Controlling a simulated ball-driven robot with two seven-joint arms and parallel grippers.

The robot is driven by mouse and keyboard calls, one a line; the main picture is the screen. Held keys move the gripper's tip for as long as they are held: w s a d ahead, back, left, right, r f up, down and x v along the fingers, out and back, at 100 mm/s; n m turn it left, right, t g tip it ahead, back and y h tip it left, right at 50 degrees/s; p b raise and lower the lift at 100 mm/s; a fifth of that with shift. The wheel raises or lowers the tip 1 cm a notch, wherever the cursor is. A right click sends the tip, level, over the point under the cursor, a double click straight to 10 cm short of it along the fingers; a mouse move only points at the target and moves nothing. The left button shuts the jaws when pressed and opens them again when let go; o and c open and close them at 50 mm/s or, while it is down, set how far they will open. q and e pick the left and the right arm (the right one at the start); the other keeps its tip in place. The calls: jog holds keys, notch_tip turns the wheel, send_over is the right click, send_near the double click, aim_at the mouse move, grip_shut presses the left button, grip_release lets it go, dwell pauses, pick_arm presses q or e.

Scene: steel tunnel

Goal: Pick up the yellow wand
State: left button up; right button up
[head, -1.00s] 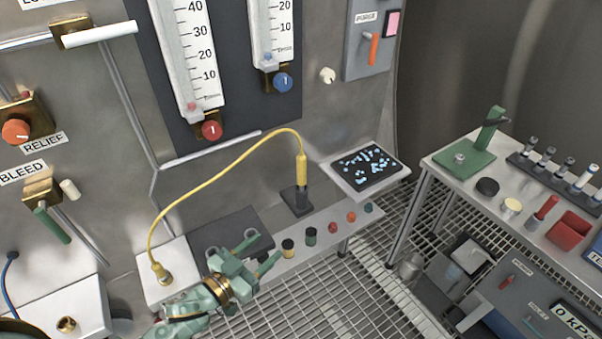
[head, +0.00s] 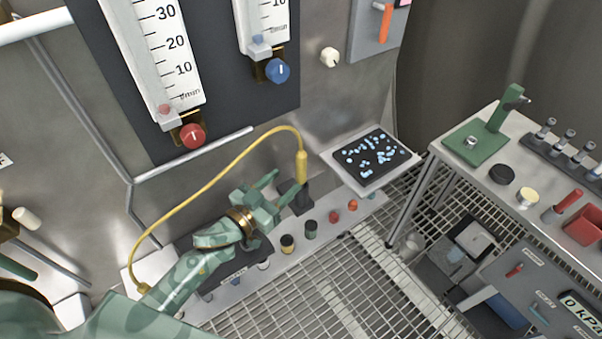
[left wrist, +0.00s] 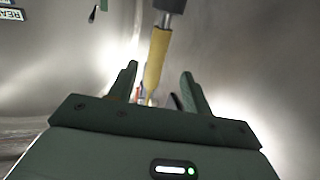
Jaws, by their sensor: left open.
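The yellow wand (head: 302,167) stands upright in a dark holder (head: 294,196) on the shelf along the wall. A yellow cable runs from its top in an arc down to the left end of the shelf. My left gripper (head: 282,188) is open and empty, just left of the wand, its fingers pointing towards it. In the left wrist view, the wand (left wrist: 157,58) shows beyond and between the two open fingers (left wrist: 160,72), with a dark grey end at the top. I cannot tell whether a finger touches it. My right gripper is not in view.
A tilted panel with a dark speckled screen (head: 376,158) sits right of the wand. Several small knobs line the shelf (head: 268,275). A steel table (head: 448,152) with tools stands at the right. Grating floor (head: 345,275) lies between.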

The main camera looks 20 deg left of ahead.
aim_at(301, 180)
pick_arm(q)
jog(key=b+x, duration=0.1)
jog(key=x, duration=0.8)
jog(key=shift+d+f, duration=0.15)
jog(key=shift+d, duration=0.1)
jog(key=shift+s, duration=0.2)
grip_shut()
